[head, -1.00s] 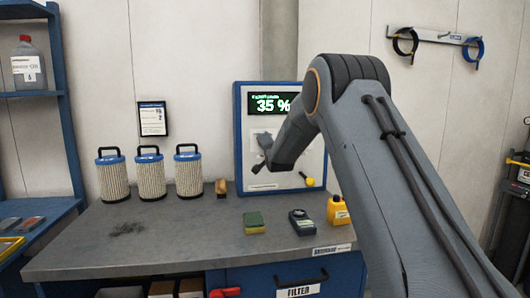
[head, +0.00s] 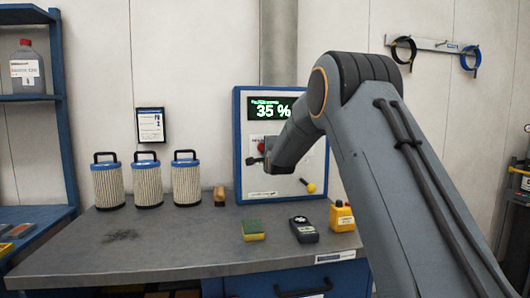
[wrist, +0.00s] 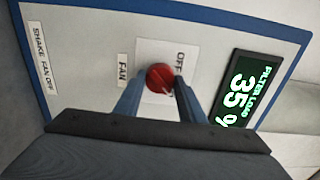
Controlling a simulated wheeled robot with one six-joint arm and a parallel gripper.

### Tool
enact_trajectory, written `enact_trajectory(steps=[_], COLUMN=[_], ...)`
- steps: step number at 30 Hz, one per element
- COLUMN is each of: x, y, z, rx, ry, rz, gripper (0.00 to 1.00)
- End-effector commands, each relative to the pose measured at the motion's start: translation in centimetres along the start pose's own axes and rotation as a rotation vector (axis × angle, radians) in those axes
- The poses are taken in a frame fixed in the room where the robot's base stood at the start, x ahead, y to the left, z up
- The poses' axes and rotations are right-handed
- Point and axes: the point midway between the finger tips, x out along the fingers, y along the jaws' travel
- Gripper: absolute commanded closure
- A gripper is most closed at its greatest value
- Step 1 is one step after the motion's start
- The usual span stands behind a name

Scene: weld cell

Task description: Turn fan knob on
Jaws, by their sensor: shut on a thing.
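The red fan knob (wrist: 158,76) sits on the white face of the panel, between the labels FAN and OFF in the wrist view. My gripper (wrist: 160,86) has one finger on each side of the knob and is shut on it. The blue-framed panel (head: 237,130) stands at the back of the bench in the head view, with my gripper (head: 254,161) at its left part. A red round part (head: 261,147) shows just above the gripper there; I cannot tell if it is the same knob. The panel display (head: 271,107) reads 35 %.
A yellow-tipped lever (head: 311,187) is low on the panel. The bench's front left is mostly clear.

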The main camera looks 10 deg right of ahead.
Motion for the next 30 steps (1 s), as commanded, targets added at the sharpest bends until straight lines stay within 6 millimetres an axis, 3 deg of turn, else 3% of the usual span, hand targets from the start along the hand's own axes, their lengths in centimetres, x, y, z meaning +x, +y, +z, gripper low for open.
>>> enact_trajectory(steps=[11,12,15,25,30], x=[0.0,0.0,0.0,-0.2,-1.9], y=[0.1,0.1,0.1,0.0,0.0], z=[0.0,0.0,0.0,0.0,0.0], rx=[0.005,0.005,0.005,0.004,0.004], ry=[0.001,0.001,0.0,0.0,0.0], rz=[0.002,0.002,0.001,0.0,0.001], gripper=[0.86,0.59,0.45,0.45,0.45])
